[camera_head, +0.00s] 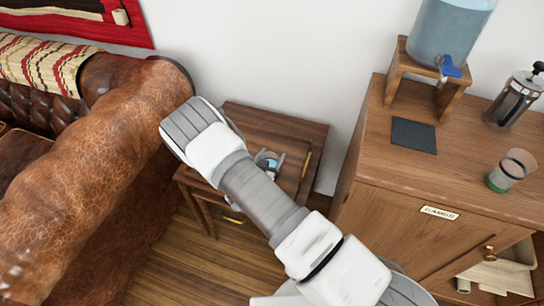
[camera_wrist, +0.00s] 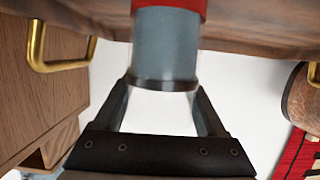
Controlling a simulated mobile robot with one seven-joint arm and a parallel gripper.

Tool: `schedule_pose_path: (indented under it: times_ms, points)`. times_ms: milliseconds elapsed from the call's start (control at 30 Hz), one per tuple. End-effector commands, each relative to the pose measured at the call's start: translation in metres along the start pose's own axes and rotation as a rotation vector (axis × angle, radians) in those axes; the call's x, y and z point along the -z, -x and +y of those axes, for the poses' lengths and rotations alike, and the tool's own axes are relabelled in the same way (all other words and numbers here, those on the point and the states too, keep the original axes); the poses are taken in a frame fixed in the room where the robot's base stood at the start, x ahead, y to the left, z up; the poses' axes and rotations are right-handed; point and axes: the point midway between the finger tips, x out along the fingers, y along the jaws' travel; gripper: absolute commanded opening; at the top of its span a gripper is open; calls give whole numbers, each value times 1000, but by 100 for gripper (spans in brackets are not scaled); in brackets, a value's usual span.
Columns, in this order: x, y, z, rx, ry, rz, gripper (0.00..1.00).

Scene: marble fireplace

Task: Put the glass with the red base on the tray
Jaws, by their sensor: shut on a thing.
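The glass with the red base (camera_wrist: 168,45) is between the fingers of my gripper (camera_wrist: 165,92) in the wrist view, which shows the room upside down. My gripper is shut on it near its rim. The red base is cut by the picture's edge, close to a brown wooden surface with gold handles (camera_wrist: 60,50), which looks like the tray. I cannot tell whether the base touches it. In the head view, my gripper (camera_head: 269,161) and the glass are small and partly hidden by my arm, over the wooden surface on the side table, with a gold handle (camera_head: 307,164) at its right.
A leather sofa (camera_head: 95,170) stands left of the side table (camera_head: 275,118). A wooden cabinet (camera_head: 385,205) at right carries a black mat (camera_head: 414,135), a green-based glass (camera_head: 510,170), a French press (camera_head: 515,98) and a water dispenser (camera_head: 447,30) on a stand. A white wall is behind.

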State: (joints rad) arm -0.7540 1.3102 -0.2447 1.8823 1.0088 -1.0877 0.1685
Motion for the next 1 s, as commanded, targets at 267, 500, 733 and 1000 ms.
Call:
schedule_pose_path:
  times_ms: [267,500,733,1000]
  points:
    - [-2,0,0,0,0,0,100]
    - [0,0,0,0,0,0,100]
    - [2,32,-1,3,3,-3,100]
    - [2,90,-1,4,3,-1,100]
